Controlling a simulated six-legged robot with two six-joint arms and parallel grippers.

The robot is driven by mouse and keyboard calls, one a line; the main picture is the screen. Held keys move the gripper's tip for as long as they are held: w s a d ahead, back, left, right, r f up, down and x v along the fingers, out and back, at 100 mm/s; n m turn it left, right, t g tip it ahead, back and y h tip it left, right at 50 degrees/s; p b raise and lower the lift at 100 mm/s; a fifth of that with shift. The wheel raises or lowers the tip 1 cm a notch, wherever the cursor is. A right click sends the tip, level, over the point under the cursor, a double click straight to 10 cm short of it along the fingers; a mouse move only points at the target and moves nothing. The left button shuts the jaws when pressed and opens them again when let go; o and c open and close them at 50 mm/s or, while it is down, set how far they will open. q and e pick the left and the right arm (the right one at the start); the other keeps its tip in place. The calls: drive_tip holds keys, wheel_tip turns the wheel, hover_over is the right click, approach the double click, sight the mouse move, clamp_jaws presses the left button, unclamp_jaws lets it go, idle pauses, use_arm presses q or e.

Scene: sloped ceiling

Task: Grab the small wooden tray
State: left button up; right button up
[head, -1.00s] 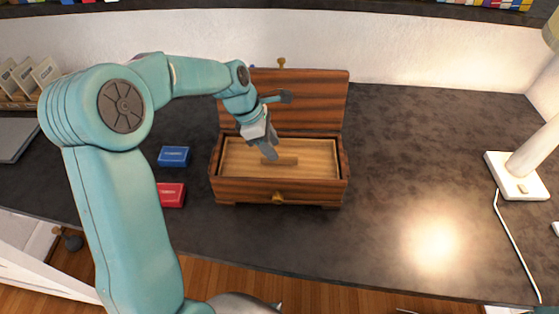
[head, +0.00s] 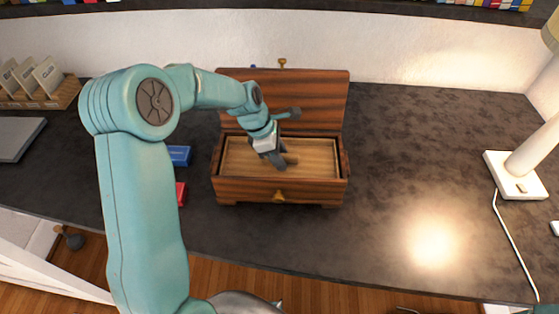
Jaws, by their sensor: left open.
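A wooden box (head: 240,190) with a striped dark-brown lid (head: 320,95) standing open at its back sits on the dark counter. The small light-wood tray (head: 320,158) lies inside it, near the top of the box. A handle-like bar in the tray's middle is partly hidden by my gripper. My left gripper (head: 284,163) reaches in from the left and points down over the middle of the tray, at the bar. It is open; I cannot tell whether it touches the bar. My right gripper is not in view.
A blue box (head: 180,156) and a red box (head: 181,194) lie left of the wooden box, partly behind my arm. A white lamp base (head: 515,176) with a cord stands at the right. The counter (head: 410,160) between is clear.

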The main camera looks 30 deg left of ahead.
use_arm(q)
clamp_jaws()
